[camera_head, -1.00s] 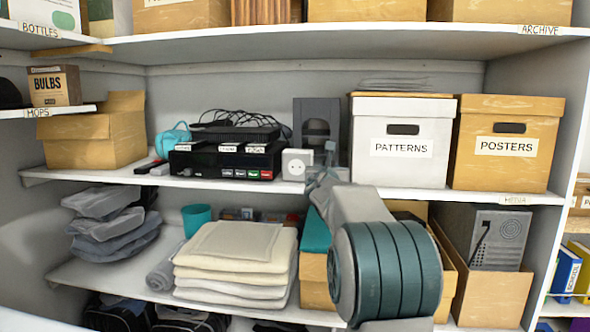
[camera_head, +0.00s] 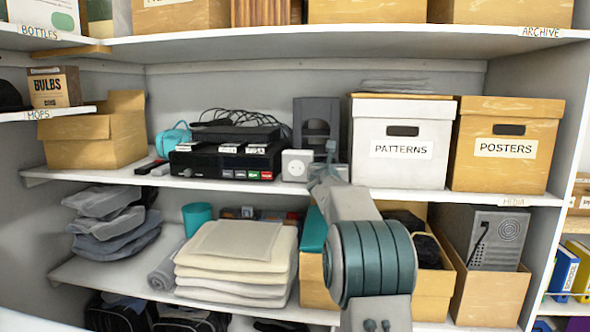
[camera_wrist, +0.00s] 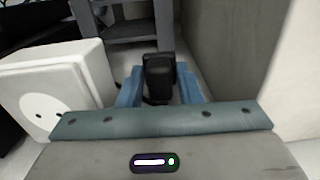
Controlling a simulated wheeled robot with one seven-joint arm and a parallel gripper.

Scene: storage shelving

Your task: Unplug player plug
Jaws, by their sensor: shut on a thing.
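A black plug (camera_wrist: 158,72) stands between the blue fingers of my gripper (camera_wrist: 160,88) in the wrist view, and the gripper is shut on it. In the head view my gripper (camera_head: 328,158) is above the middle shelf's front edge, just right of the white socket block (camera_head: 297,165); the plug is too small to make out there. The socket block (camera_wrist: 62,88) shows at the left in the wrist view, with bare holes on its face. The plug is beside it, apart from that face. Black devices (camera_head: 228,160) with small unreadable labels are stacked left of the socket.
A dark grey stand (camera_head: 317,118) is behind my gripper. The white PATTERNS box (camera_head: 400,165) is close on the right, with the POSTERS box (camera_head: 500,170) beyond it. Black cables (camera_head: 235,117) lie on the devices.

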